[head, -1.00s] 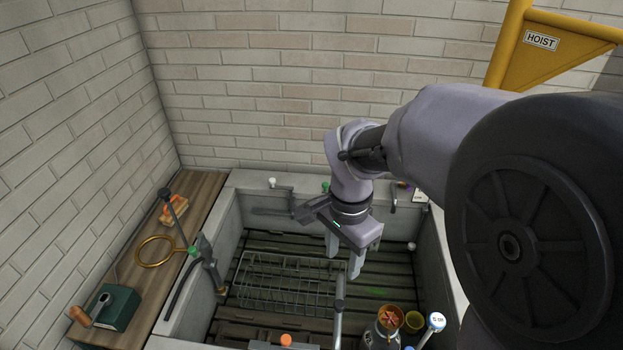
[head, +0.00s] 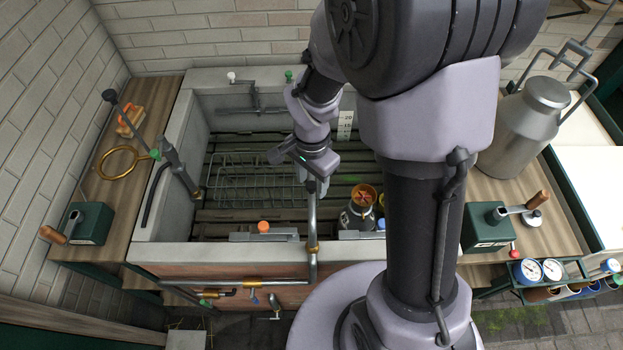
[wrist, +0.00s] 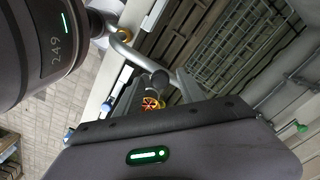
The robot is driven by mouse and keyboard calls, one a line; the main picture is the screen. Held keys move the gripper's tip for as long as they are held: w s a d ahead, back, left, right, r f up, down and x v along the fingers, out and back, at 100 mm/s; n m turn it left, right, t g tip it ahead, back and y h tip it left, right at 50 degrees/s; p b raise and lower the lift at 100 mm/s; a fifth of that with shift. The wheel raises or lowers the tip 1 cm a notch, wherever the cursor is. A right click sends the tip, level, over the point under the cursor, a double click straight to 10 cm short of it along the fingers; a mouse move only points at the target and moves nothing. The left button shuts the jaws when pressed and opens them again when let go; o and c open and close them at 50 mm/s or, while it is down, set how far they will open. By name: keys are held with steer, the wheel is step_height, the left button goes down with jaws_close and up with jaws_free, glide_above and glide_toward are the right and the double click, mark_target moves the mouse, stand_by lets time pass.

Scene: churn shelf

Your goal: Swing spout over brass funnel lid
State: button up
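The grey metal spout (head: 312,220) rises from a brass collar at the basin's front wall and reaches back over the basin. My gripper (head: 318,189) is at its far end, fingers pointing down. In the wrist view the pipe (wrist: 122,48) runs in from the upper left, and its dark end (wrist: 159,79) shows between my gripper's two separated fingers (wrist: 158,84). I see no clear contact. The brass funnel lid (head: 366,194), with an orange-red spoked middle, tops a dark vessel right of my gripper. The lid also shows in the wrist view (wrist: 152,103), partly hidden.
A wire rack (head: 255,180) lies on the basin's slatted floor to the left. A lever-handled post (head: 178,170) stands at the basin's left wall. A large metal churn (head: 523,128) stands on the right bench.

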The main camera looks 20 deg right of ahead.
jaws_close()
stand_by(1.3)
